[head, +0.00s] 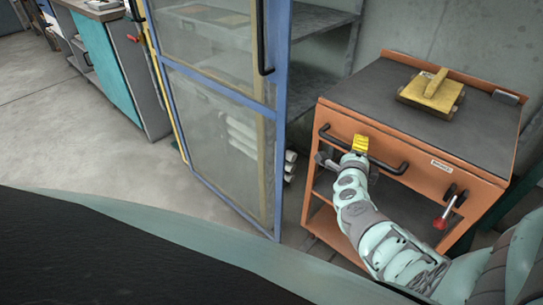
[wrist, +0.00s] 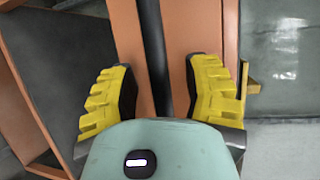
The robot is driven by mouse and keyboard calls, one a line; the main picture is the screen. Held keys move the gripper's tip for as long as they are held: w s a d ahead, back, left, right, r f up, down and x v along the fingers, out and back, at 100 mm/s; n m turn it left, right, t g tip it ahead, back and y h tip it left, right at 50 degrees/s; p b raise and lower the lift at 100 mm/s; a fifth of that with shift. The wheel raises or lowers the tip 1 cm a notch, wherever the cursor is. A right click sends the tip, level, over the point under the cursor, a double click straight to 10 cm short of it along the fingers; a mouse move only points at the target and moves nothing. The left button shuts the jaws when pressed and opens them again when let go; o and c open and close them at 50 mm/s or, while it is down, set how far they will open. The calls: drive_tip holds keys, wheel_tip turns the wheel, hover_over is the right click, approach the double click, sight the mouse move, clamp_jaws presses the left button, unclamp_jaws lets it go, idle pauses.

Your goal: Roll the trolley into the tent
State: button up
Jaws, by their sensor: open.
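The orange trolley (head: 408,140) with a dark top stands at the right of the head view. A black bar handle (head: 385,164) runs along its front. My gripper (head: 360,145) is at this handle, near its left part. In the wrist view, the yellow fingers of my gripper (wrist: 160,80) are apart, one on each side of the dark handle bar (wrist: 152,50). I cannot tell whether they touch it. No tent can be clearly made out.
A blue-framed door (head: 222,110) with see-through panels stands left of the trolley, before grey shelves (head: 325,20). A yellow block with a handle (head: 432,92) lies on the trolley. A teal cabinet (head: 105,60) is far left. Floor (head: 70,140) between is clear.

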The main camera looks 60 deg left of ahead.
clamp_jaws()
idle(0.5)
